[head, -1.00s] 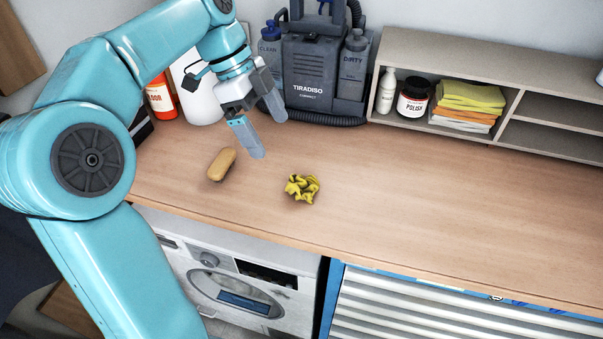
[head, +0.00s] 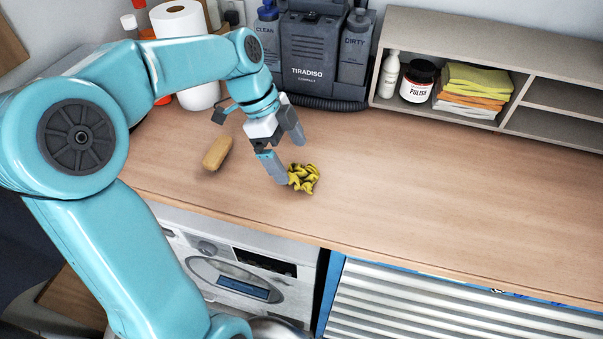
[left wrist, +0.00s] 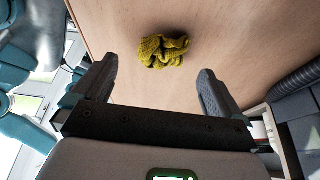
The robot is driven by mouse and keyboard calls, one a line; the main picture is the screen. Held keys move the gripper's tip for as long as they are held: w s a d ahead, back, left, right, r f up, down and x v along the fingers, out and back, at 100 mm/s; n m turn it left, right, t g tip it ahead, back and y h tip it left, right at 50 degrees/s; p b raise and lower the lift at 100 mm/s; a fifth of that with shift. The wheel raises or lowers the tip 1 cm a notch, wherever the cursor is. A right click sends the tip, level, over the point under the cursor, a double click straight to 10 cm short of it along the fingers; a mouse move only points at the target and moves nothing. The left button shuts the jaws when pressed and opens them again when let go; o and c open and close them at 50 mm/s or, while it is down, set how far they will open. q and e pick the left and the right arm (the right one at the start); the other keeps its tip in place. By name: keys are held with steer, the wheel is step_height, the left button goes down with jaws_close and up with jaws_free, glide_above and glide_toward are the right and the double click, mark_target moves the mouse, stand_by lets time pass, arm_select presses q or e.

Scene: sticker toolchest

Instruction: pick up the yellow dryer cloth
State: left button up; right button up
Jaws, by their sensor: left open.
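The yellow dryer cloth (head: 304,178) lies crumpled on the wooden worktop in the head view. In the left wrist view the cloth (left wrist: 163,50) shows beyond the fingertips, between the lines of the two fingers. My left gripper (head: 289,157) is open and empty, close to the cloth on its upper left side in the head view. One fingertip overlaps the cloth's left edge there; I cannot tell whether it touches. In the left wrist view the open fingers of my left gripper (left wrist: 158,75) stand apart with bare wood between them. My right gripper is not in view.
A tan brush-like block (head: 217,153) lies left of the cloth. A grey TIRADISO machine (head: 312,62) and a paper roll (head: 182,50) stand at the back. A shelf (head: 455,28) holds a bottle, a polish jar and folded cloths. The worktop (head: 430,185) to the right is clear.

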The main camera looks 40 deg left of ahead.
mark_target(297, 169)
arm_select(q)
steer(key=shift+f, duration=0.4)
steer(key=x, duration=0.1)
steer(key=p+x, duration=0.1)
steer(key=x, duration=0.2)
steer(key=shift+w+d+f, duration=0.15)
steer(key=shift+w, duration=0.15)
steer(key=shift+s, duration=0.2)
steer(key=shift+w, duration=0.2)
steer(key=c, duration=1.1)
steer(key=shift+s, duration=0.1)
